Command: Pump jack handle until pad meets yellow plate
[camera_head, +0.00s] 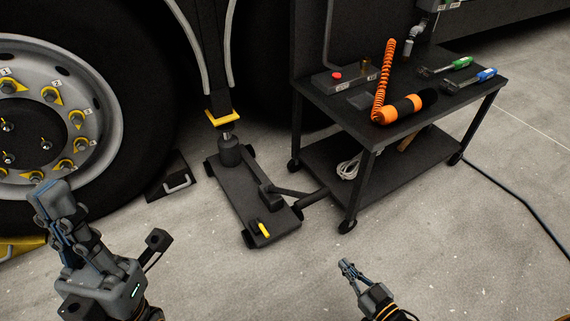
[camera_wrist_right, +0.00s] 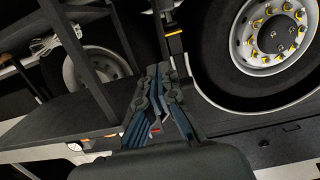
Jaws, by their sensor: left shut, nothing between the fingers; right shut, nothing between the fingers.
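The black floor jack (camera_head: 272,228) stands on the concrete beside the truck wheel. Its round ram (camera_head: 230,152) rises at the far end, under the yellow plate (camera_head: 222,117). A small metal pad (camera_head: 227,136) tops the ram, close below the plate; I cannot tell whether they touch. The jack handle (camera_head: 292,192) lies low and points right, toward the cart's front leg. My left gripper (camera_head: 52,192) is shut and empty in front of the wheel, left of the jack. My right gripper (camera_head: 345,264) is shut and empty, right of the jack and apart from the handle.
A black chock (camera_head: 171,179) lies by the tyre. A hose crosses the floor at right. The front floor is clear.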

